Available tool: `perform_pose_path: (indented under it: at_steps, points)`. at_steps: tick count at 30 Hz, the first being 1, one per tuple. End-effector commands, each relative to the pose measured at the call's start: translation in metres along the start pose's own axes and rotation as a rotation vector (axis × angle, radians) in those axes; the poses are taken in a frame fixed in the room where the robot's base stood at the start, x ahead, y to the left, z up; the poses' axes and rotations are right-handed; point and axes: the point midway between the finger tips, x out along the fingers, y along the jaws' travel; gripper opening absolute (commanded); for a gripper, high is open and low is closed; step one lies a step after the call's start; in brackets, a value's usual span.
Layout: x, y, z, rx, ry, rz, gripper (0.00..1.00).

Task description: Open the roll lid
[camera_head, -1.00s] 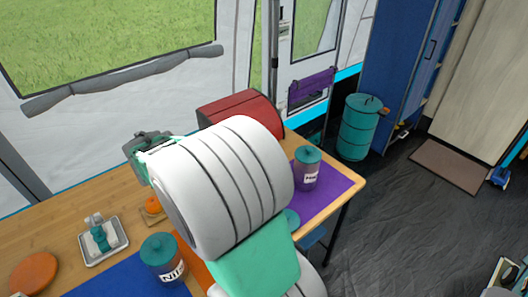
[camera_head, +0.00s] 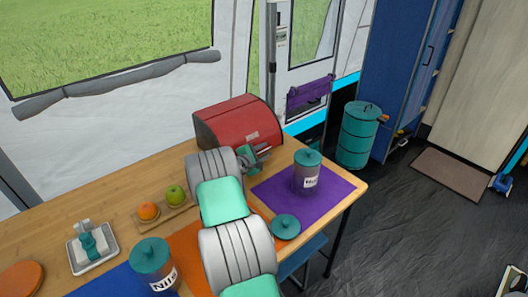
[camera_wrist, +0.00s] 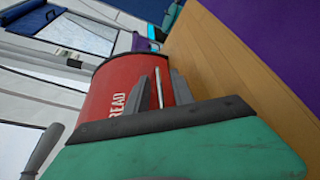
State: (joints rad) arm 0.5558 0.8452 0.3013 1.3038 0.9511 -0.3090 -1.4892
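A red bread box (camera_head: 225,118) with a rounded roll lid stands at the back of the wooden table, and its lid looks closed. In the wrist view, the box's red front (camera_wrist: 117,72) shows part of the word BREAD. My gripper (camera_head: 262,152) is just in front of the box's lower front in the head view. In the wrist view, my gripper's two grey fingers (camera_wrist: 159,90) are apart and point at the box. A thin metal bar handle (camera_wrist: 159,85) shows between them. I cannot tell whether the fingers touch it.
A jar (camera_head: 306,174) stands on a purple mat (camera_head: 335,187), right of my gripper. A teal lid (camera_head: 286,226) lies nearer. Fruit on a small board (camera_head: 170,215), a metal tray (camera_head: 83,262) and another jar (camera_head: 152,262) stand to the left.

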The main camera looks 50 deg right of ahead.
Motion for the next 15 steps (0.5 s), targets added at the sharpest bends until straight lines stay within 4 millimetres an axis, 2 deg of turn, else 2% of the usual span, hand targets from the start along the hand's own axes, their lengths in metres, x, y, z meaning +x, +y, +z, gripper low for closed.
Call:
perform_pose_path:
  at_steps: [7,15]
  points:
    - [0.0024,0.0005,-0.0002,0.002,0.001,0.000,0.29]
    - [0.0021,0.0004,-0.0002,0.002,0.001,0.000,0.08]
